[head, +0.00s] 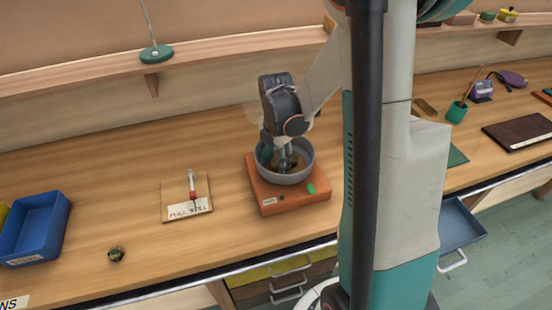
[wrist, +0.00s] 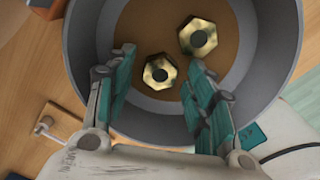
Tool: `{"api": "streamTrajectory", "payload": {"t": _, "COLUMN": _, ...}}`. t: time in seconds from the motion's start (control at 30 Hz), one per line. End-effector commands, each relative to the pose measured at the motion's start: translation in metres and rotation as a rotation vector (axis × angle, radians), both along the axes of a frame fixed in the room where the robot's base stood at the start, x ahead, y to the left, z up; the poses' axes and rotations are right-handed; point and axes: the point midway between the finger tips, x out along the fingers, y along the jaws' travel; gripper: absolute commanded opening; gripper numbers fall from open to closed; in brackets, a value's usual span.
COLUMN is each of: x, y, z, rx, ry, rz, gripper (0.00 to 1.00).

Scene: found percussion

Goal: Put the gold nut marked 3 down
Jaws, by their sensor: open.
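A round grey pan (head: 309,169) sits on an orange block (head: 285,203) on the workbench. In the wrist view, two gold hex nuts lie on the pan's brown floor, a nearer nut (wrist: 149,76) and a farther nut (wrist: 186,40). No number can be read on either. My gripper (head: 286,163) points down into the pan. In the wrist view my gripper (wrist: 163,62) is open, with the nearer nut between its fingertips and the farther nut just beyond them. Whether a finger touches a nut cannot be told. Another small nut (head: 116,254) lies on the bench at left.
A blue bin (head: 38,228) stands at the far left. A board with a red-handled switch and a "PULL" label (head: 188,211) lies left of the pan. A shelf (head: 110,72) runs along the back. The bench between bin and board is mostly clear.

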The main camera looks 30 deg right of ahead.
Motion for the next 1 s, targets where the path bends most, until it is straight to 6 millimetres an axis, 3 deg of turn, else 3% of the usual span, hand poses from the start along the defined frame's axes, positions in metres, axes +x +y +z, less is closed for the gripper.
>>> {"api": "streamTrajectory", "payload": {"t": 0.4, "x": 0.000, "y": 0.000, "z": 0.080, "rx": 0.000, "ry": 0.000, "rz": 0.000, "gripper": 0.49}}
{"api": "streamTrajectory", "payload": {"t": 0.6, "x": 0.000, "y": 0.000, "z": 0.110, "rx": 0.000, "ry": 0.000, "rz": 0.000, "gripper": 0.49}}
{"api": "streamTrajectory", "payload": {"t": 1.0, "x": 0.000, "y": 0.000, "z": 0.122, "rx": 0.000, "ry": 0.000, "rz": 0.000, "gripper": 0.49}}
